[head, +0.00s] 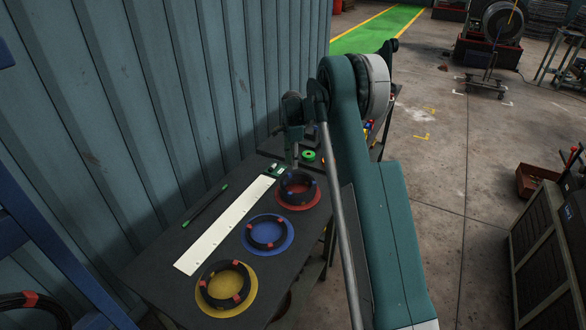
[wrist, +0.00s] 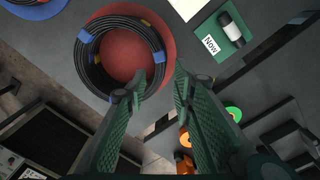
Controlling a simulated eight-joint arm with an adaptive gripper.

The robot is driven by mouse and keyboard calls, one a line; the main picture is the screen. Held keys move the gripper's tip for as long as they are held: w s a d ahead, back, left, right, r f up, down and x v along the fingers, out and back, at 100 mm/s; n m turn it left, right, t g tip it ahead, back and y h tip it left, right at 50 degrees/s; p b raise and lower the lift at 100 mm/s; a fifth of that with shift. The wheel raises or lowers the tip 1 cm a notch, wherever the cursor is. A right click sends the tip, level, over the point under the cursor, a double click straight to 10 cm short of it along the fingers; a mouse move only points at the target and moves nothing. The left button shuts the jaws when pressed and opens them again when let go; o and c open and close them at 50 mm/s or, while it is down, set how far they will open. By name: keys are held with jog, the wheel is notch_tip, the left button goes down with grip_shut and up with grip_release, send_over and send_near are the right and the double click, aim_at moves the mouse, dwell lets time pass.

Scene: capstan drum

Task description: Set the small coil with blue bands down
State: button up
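The small black coil with blue bands (head: 283,188) lies on the red disc (head: 312,203) at the far end of the row on the dark table. In the wrist view the coil (wrist: 86,58) looks flat, set off-centre toward the lower left of the red disc (wrist: 124,48); small yellowish marks also show on it. My gripper (wrist: 160,76) is open at the coil's near right side. Its left finger overlaps the coil's edge, its right finger is outside, with a gap between them. In the head view the fingertips are partly hard to make out.
A coil with red bands lies on the blue disc (head: 287,240), another on the yellow disc (head: 249,301). A white strip (head: 225,225) and a green-black pen (head: 205,206) lie left. A green card (wrist: 222,40) and a green ring (head: 308,156) are nearby. A corrugated wall borders the left.

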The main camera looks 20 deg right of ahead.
notch_tip(320, 180, up, 8)
jog(key=shift+f, duration=0.15)
jog(key=shift+w, duration=0.1)
dwell(0.7)
jog(key=s+a+r+n+t, duration=0.1)
jog(key=s+a+r+n, duration=0.15)
jog(key=s+r, duration=0.6)
jog(key=s+a+r+n+t, duration=0.1)
jog(key=s+a+r+n, duration=0.15)
jog(key=s+r, duration=0.6)
jog(key=s+a+r+n+t, duration=0.2)
jog(key=s+r+n, duration=0.2)
jog(key=s+r, duration=0.5)
jog(key=s+a+f+n+t, duration=0.15)
jog(key=s+n, duration=0.25)
jog(key=s, duration=1.6)
jog(key=s+a+f+n+t, duration=0.1)
jog(key=s+f+n, duration=0.1)
jog(key=s, duration=0.5)
jog(key=s+a+f+n+t, duration=0.1)
jog(key=s+f+n, duration=0.2)
jog(key=s+f, duration=0.2)
jog(key=s, duration=0.3)
